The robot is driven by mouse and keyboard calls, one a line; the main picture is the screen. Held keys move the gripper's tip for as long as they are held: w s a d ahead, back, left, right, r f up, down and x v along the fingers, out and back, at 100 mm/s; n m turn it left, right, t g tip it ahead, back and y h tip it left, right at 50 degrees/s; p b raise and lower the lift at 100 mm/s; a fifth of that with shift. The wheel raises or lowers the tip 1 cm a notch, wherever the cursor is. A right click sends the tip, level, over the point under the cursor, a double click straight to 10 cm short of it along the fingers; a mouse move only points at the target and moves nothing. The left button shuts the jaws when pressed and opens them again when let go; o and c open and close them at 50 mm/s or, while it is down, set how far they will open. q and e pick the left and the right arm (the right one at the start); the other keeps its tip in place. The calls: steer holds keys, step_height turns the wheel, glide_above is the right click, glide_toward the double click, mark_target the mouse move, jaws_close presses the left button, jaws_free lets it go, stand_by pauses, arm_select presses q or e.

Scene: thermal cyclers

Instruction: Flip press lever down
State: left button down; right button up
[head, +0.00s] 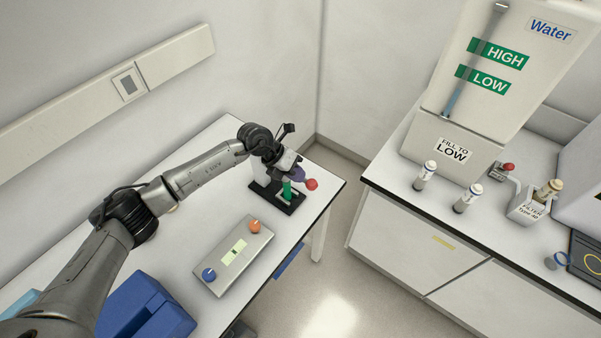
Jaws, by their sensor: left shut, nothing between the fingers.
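The press (291,206) stands near the far right corner of the left bench. It has a black base, a pale upright and a green cylindrical part (287,189). My left gripper (292,168) is over the top of the press, close to the purple part. It is shut with nothing held. Whether it touches the lever cannot be told, as the gripper and wrist hide much of the press top. My right gripper is not in view.
A grey control box (234,256) with blue and orange knobs lies in front of the press. Blue equipment (146,306) stands at the bottom left. Across a floor gap, the right bench (400,185) holds a water tank (490,110), small bottles and a filter holder.

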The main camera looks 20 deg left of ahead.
arm_select(q)
steer(key=b+v, duration=0.2)
steer(key=v, duration=0.9)
steer(key=shift+d+r, duration=0.25)
steer(key=shift+r, duration=0.2)
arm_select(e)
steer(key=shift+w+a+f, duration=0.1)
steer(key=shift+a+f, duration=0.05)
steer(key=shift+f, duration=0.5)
arm_select(q)
steer(key=shift+w, duration=0.1)
